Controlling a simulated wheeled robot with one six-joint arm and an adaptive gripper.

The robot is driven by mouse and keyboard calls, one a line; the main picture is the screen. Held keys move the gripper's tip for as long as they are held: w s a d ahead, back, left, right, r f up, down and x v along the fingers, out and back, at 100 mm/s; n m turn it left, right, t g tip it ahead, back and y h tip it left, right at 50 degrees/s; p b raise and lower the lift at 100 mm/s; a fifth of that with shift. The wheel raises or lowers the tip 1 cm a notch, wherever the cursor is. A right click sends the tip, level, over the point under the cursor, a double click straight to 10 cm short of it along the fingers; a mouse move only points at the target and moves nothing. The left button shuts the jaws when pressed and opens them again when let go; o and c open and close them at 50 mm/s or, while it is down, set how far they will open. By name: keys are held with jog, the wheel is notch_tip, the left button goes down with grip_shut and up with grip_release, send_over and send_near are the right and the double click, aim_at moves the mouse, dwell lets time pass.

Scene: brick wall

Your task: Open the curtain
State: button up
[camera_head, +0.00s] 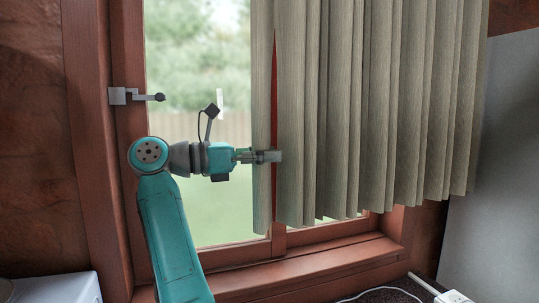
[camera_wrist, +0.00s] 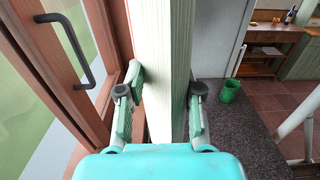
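The beige pleated curtain (camera_head: 380,100) hangs over the right part of the window. Its left edge strip (camera_head: 261,60) hangs slightly apart from the other folds, with a red gap between. My gripper (camera_head: 268,156) is at this left edge, at about mid-height of the window. In the wrist view my gripper (camera_wrist: 163,100) has its two fingers wide apart, one on each side of a pale curtain fold (camera_wrist: 168,60). The fold stands between the fingers. Whether either pad presses on it is hard to tell.
The red-brown window frame (camera_head: 100,150) has a handle (camera_head: 118,96) at left. The sill (camera_head: 300,268) runs below the curtain. A white power strip (camera_head: 440,292) with a cable lies at lower right.

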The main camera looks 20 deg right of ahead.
jog(key=shift+d, duration=0.45)
grip_shut()
jog(key=shift+d, duration=0.1)
jog(key=d, duration=4.4)
jog(key=shift+d, duration=0.15)
grip_release()
